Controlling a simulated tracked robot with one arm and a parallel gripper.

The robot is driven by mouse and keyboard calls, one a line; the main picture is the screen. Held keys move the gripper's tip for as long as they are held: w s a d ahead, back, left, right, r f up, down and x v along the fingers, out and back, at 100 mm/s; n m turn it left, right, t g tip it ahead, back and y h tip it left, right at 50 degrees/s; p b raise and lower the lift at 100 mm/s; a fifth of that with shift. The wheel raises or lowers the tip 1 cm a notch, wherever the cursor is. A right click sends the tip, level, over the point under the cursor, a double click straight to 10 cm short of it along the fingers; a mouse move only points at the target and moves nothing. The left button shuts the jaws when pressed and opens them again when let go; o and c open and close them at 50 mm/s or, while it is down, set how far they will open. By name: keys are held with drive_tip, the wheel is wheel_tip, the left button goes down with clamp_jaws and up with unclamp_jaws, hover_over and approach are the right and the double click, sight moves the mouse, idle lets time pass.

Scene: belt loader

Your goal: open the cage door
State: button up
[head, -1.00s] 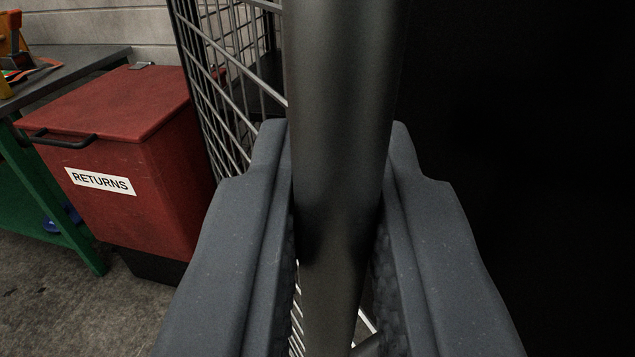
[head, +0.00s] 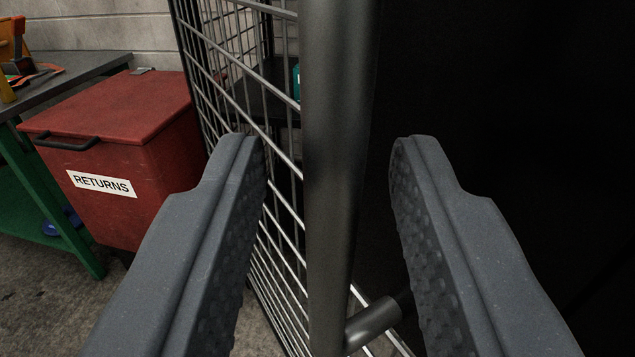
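The cage door's upright grey handle bar (head: 336,170) stands close in front of me in the middle of the head view. Its lower end bends into a short bracket (head: 375,322) at the bottom. My gripper (head: 326,145) is open, with one finger on each side of the bar and a clear gap to both. The wire mesh of the cage (head: 235,70) shows behind the bar and the left finger. A dark panel (head: 500,90) fills the right side. I cannot tell whether the door is ajar.
A red bin (head: 135,130) labelled RETURNS stands at the left. A green-legged workbench (head: 75,68) with orange tools is beside it at the far left. A shelf with a teal item (head: 296,82) shows through the mesh. Bare concrete floor lies at the lower left.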

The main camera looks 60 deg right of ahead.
drive_tip(key=shift+v, duration=2.6)
clamp_jaws()
